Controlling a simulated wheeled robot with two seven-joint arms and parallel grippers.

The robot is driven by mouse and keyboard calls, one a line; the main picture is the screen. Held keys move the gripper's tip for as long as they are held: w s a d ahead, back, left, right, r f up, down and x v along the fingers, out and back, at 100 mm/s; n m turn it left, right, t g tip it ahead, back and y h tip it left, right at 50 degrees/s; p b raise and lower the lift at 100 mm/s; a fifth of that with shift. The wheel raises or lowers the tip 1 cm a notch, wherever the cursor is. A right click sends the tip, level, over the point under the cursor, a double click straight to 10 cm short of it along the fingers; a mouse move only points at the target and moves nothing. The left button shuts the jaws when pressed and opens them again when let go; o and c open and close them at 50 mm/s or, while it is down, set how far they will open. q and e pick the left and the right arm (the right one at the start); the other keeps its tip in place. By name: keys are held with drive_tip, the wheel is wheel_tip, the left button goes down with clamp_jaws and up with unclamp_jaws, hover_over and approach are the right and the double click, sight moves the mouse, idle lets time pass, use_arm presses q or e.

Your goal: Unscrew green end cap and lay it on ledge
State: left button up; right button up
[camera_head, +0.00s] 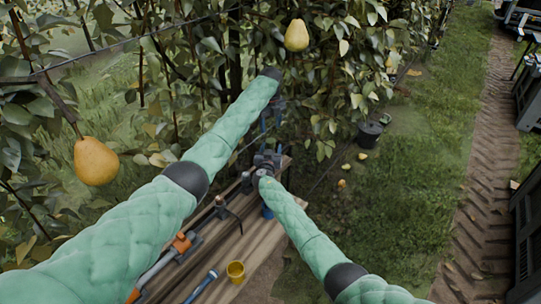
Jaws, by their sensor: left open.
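My left arm reaches in from the left, and its dark left gripper (273,110) is open near the foliage, above the far end of the wooden ledge. My right arm comes from the lower right, and its right gripper (266,160) is at the ledge's far end, just below the left one. Its jaws are too small and dark to read. The wooden ledge (215,262) runs below my arms. I cannot make out a green end cap; the area around both grippers is dark and partly hidden by the arms.
On the ledge lie an orange-handled tool (180,243), a blue tube (202,286), a yellow cup (236,271) and a dark hooked tool (222,212). Pears (96,161) hang in the trees. A dark bucket (369,133) stands on the grass. Dark crates (526,225) line the right edge.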

sight(271, 141)
clamp_jaws()
use_arm(q)
drive_tip(key=shift+d, duration=0.15)
drive_tip(key=m, duration=0.4)
drive_tip(key=shift+m, duration=0.3)
drive_tip(key=shift+f, duration=4)
